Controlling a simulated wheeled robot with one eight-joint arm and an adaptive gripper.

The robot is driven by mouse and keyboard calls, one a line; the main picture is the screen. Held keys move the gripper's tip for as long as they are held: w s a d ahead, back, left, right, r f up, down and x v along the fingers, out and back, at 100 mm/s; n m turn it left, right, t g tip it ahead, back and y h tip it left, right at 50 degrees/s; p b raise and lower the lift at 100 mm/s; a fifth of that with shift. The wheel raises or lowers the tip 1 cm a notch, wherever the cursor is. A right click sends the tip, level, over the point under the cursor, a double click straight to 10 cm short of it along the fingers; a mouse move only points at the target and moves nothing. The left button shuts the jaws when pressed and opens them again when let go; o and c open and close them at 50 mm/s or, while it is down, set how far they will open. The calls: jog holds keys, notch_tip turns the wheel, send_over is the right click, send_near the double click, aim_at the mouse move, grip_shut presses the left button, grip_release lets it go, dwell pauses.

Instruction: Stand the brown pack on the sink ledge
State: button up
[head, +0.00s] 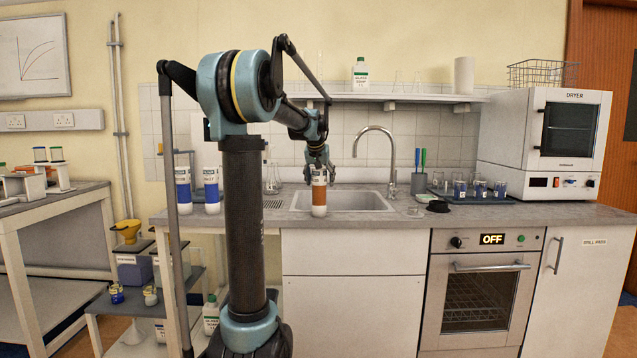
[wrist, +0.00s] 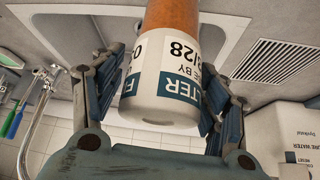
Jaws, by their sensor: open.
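The brown pack (head: 319,190) is an upright white bottle with a brown band and a printed label. It appears to stand on the strip of sink ledge (head: 340,214) between the basin and the counter's front edge; contact under its base is hard to confirm. My gripper (head: 319,164) points down over the pack's top. In the wrist view, my gripper (wrist: 163,100) has a finger on each side of the pack (wrist: 165,82), open around its white upper part. The pack's far end is cut off at the picture's top.
Two blue-and-white bottles (head: 183,190) stand on the counter left of the sink. The tap (head: 391,160) rises behind the basin (head: 345,199). A black item (head: 438,206) and a tray with several blue-filled jars (head: 480,192) are to the right.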

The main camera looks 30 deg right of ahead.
jog(key=v, duration=1.2)
jog(key=s+a+f+n+y, duration=0.1)
jog(key=s+a+f, duration=0.3)
jog(key=a, duration=0.5)
jog(key=s+a+f+n+y, duration=0.1)
jog(key=a+f+n, duration=0.1)
jog(key=a+f, duration=0.5)
jog(key=s+a+f+n+y, duration=0.1)
jog(key=s+a+f, duration=0.25)
jog(key=a, duration=0.65)
jog(key=s+a+f+n+g, duration=0.1)
jog(key=s+a+f, duration=0.4)
jog(key=f, duration=0.3)
jog(key=s+a+f+n+y, duration=0.1)
jog(key=s+a+f+n, duration=0.1)
jog(key=s+a+f, duration=0.3)
jog(key=s+a+f+n+g, duration=0.1)
jog(key=s+a+f, duration=0.5)
jog(key=s+f, duration=0.3)
notch_tip(320, 180, down, 2)
jog(key=shift+f+n+g+y, duration=0.1)
jog(key=shift+n+g+y, duration=0.2)
jog(key=shift+n, duration=0.1)
jog(key=shift+s, duration=0.1)
